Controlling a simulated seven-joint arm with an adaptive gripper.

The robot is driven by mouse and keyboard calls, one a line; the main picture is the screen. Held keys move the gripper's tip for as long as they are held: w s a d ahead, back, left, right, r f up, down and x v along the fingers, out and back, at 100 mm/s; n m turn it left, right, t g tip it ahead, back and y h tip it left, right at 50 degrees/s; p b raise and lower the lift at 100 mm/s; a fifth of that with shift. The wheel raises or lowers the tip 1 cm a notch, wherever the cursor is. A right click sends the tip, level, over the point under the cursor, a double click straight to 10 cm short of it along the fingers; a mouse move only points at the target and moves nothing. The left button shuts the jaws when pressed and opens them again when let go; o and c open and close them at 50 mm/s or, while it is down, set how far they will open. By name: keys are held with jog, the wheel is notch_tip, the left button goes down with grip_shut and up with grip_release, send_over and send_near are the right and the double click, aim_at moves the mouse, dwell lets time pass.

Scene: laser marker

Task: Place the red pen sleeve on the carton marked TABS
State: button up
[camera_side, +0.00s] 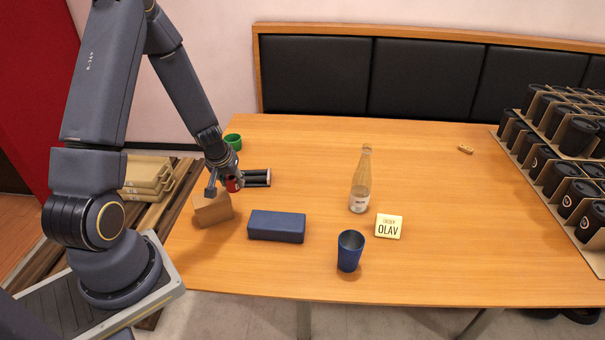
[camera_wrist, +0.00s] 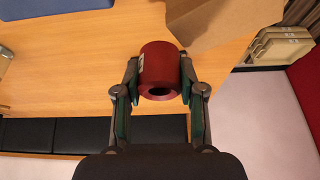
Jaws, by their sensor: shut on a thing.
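The red pen sleeve (camera_wrist: 160,64) is a short hollow cylinder with a small pale label on its side. My gripper (camera_wrist: 159,78) is shut on it, one finger on each side, with its open end toward the wrist camera. In the side view, the red sleeve (camera_side: 233,186) shows small at my gripper (camera_side: 229,185), beside and above a brown carton (camera_side: 212,211). The carton also shows at the top of the wrist view (camera_wrist: 225,18), apart from or just behind the sleeve; I cannot tell the gap. No TABS marking is readable.
A dark blue box (camera_side: 277,226) is right of the carton. A black double-cylinder object (camera_side: 257,178) and green cup (camera_side: 233,141) are close to my gripper. The table's right-centre is mostly clear.

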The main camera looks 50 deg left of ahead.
aim_at(213, 208)
jog(key=s+a+n, duration=0.1)
jog(key=s, duration=0.1)
jog(key=s+a+r+n+g, duration=0.1)
jog(key=s+n, duration=0.1)
jog(key=s+a+n+y, duration=0.1)
jog(key=s+a+n, duration=0.1)
jog(key=shift+s+r+g, duration=0.1)
jog(key=shift+r+g, duration=0.3)
jog(key=shift+s+a+r, duration=0.1)
jog(key=shift+s+r, duration=0.1)
jog(key=shift+r, duration=0.05)
jog(key=shift+w+r, duration=0.1)
jog(key=shift+w, duration=0.1)
jog(key=shift+w+f, duration=0.1)
jog(key=shift+f, duration=2.35)
jog(key=o, duration=1.2)
